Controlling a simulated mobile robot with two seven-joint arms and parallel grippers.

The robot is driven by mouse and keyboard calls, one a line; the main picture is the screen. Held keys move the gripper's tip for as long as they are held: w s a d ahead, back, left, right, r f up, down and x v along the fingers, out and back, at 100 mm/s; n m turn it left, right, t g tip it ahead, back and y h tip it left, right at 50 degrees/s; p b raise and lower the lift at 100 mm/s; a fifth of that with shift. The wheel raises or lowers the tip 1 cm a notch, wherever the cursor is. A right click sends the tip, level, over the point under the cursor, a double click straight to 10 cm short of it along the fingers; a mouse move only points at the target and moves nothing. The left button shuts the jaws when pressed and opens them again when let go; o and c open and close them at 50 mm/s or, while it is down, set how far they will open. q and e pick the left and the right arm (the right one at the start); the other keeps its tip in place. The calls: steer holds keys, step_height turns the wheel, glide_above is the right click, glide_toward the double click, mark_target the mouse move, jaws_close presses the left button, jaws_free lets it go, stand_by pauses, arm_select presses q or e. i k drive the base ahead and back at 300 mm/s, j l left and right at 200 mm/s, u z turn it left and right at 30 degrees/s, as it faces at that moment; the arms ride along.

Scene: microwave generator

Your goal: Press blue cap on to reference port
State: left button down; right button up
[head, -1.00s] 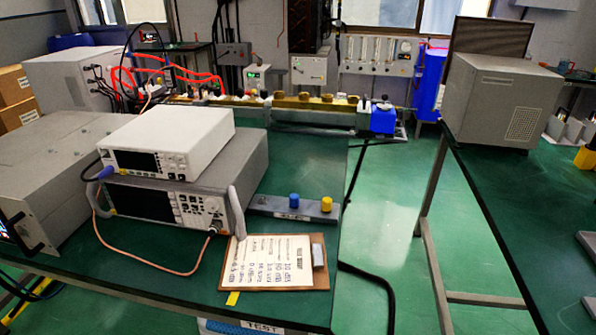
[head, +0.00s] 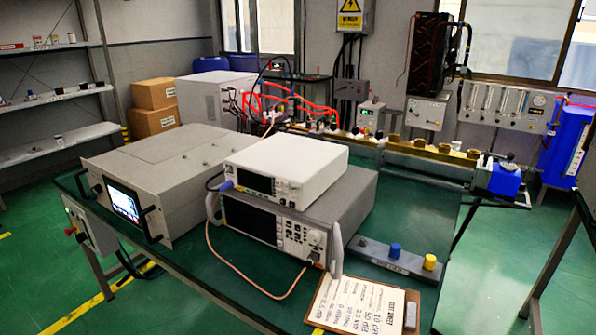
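A blue cap (head: 395,249) stands upright on a dark grey bar-shaped holder (head: 376,261) on the green table, to the right of the stacked instruments. A yellow cap (head: 430,262) stands on the right end of the same bar. The white instrument (head: 300,170) sits on top of a larger grey instrument (head: 345,215). A copper-coloured cable loops from a blue-purple connector (head: 226,186) at the white unit's left down to the grey unit's lower right front. I cannot tell which connector is the reference port. Neither gripper shows.
A clipboard with a written sheet (head: 362,305) lies at the table's front edge. A large grey cabinet with a lit screen (head: 124,206) stands at the left. A brass waveguide line (head: 425,155) with a blue end block (head: 505,180) runs behind. Green floor is open at the left.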

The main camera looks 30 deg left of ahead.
mark_target(394, 252)
steer(key=j+u, duration=0.85)
steer(key=j, duration=0.2)
steer(key=i+l, duration=0.05)
